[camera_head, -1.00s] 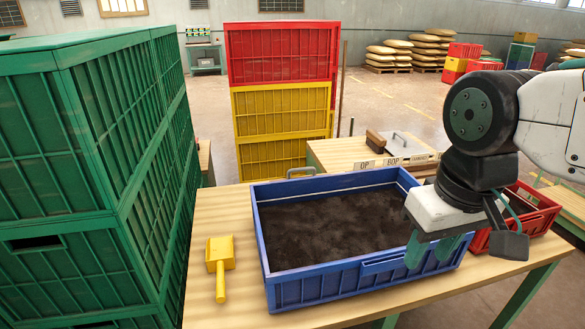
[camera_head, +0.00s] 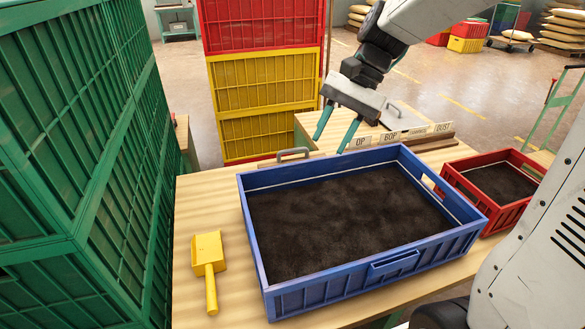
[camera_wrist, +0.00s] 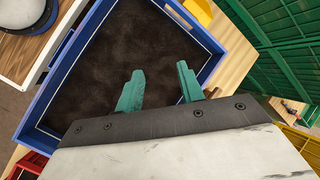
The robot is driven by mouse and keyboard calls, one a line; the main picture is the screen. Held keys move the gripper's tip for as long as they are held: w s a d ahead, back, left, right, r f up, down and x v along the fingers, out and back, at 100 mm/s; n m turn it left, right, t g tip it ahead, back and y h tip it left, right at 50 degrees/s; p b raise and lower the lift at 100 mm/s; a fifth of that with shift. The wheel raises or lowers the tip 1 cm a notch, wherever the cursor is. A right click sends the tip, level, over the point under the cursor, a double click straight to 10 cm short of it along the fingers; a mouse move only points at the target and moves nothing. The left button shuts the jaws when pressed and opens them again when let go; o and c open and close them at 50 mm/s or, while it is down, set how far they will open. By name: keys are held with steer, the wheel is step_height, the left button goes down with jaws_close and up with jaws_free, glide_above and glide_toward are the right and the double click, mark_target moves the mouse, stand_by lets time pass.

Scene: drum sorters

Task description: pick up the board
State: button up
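A flat reddish-brown board (camera_head: 266,163), mostly hidden, seems to lie behind the blue crate, with a grey handle (camera_head: 293,153) standing up from it. I cannot tell its full shape. My gripper (camera_head: 330,143) is open and empty, to the right of the handle and above the crate's back edge. In the wrist view, my gripper (camera_wrist: 160,70) has its two green fingers apart with dark soil behind them. A small dark piece beside the right finger may be the handle; the gripper body hides most of that area.
The blue crate (camera_head: 376,275) of dark soil fills much of the table (camera_head: 205,190). A yellow scoop (camera_head: 209,255) lies left of it; a smaller red crate (camera_head: 508,216) stands right. Green crates (camera_head: 110,200) wall the left side. A table with labelled slots (camera_head: 405,133) stands behind.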

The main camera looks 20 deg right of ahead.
mark_target(293, 151)
steer(key=w+d+f+m+y, duration=0.1)
steer(key=w+f+m, duration=0.1)
steer(key=w, duration=0.3)
steer(key=w+f+m+y, duration=0.1)
steer(key=w+f+y, duration=0.1)
steer(key=w+f, duration=0.1)
steer(key=w+d+f+m+y, duration=0.1)
steer(key=w+f+m, duration=0.1)
steer(key=w, duration=0.4)
steer(key=shift+w+d+f+m, duration=0.3)
steer(key=shift+d+f, duration=0.05)
steer(key=w+d+f+m+y, duration=0.1)
steer(key=w+f, duration=0.2)
steer(key=w+d+f+m+t+y, duration=0.1)
steer(key=w+d+f+m, duration=0.1)
steer(key=w+f, duration=0.1)
steer(key=w+d+f+m+t+y, duration=0.1)
steer(key=w+f+m, duration=0.1)
steer(key=w+f, duration=0.1)
steer(key=shift+w+d+f+y, duration=0.2)
steer(key=shift+f+y, duration=0.1)
steer(key=shift+f, duration=0.2)
steer(key=shift+x, duration=1.25)
steer(key=x, duration=0.2)
steer(key=r+x, duration=0.1)
steer(key=x, duration=0.2)
steer(key=shift+w+a, duration=0.2)
steer(key=shift+a, duration=0.1)
jaws_close()
